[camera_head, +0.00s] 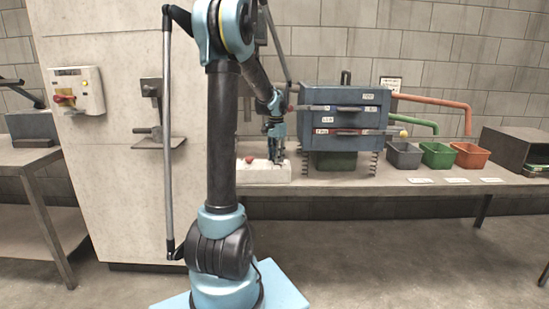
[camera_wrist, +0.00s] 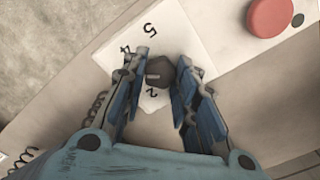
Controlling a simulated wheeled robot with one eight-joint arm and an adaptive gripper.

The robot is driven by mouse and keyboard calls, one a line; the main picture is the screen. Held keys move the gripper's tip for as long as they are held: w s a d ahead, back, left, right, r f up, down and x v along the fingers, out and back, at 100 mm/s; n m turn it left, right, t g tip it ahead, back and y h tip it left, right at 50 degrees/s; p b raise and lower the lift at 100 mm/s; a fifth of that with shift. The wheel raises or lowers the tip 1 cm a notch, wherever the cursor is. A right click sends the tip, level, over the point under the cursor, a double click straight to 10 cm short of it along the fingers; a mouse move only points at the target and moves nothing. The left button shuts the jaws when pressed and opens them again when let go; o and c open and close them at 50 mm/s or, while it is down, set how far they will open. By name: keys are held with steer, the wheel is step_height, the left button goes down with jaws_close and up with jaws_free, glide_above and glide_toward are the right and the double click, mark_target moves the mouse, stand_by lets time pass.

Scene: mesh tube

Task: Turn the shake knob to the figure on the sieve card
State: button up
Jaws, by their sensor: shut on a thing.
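The dark shake knob (camera_wrist: 159,71) sits on a pale dial plate (camera_wrist: 178,32) in the wrist view. The figures 5, 4 and 2 show on the plate; other marks are hidden by my fingers. My gripper (camera_wrist: 163,66) is shut on the knob, one finger on each side. In the head view my gripper (camera_head: 277,150) reaches down at the white control box (camera_head: 262,175), left of the blue sieve machine (camera_head: 345,98). A small card (camera_head: 390,83) hangs on the wall behind the machine, its writing too small to read; I cannot tell whether it is the sieve card.
A red button (camera_wrist: 270,17) is on the same box, also visible in the head view (camera_head: 249,159). Grey (camera_head: 404,155), green (camera_head: 437,155) and orange (camera_head: 470,155) bins stand right of the machine. A wall box with a red switch (camera_head: 66,99) is at far left.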

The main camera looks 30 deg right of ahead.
steer(key=m, duration=0.4)
steer(key=shift+w+m, duration=0.25)
steer(key=shift+m, duration=0.15)
steer(key=shift+r, duration=0.1)
stand_by(0.3)
steer(key=o, duration=1)
steer(key=shift+c, duration=0.2)
steer(key=shift+o, duration=0.4)
steer(key=shift+s, duration=0.1)
step_height(320, 180, up, 12)
steer(key=shift+a, duration=0.1)
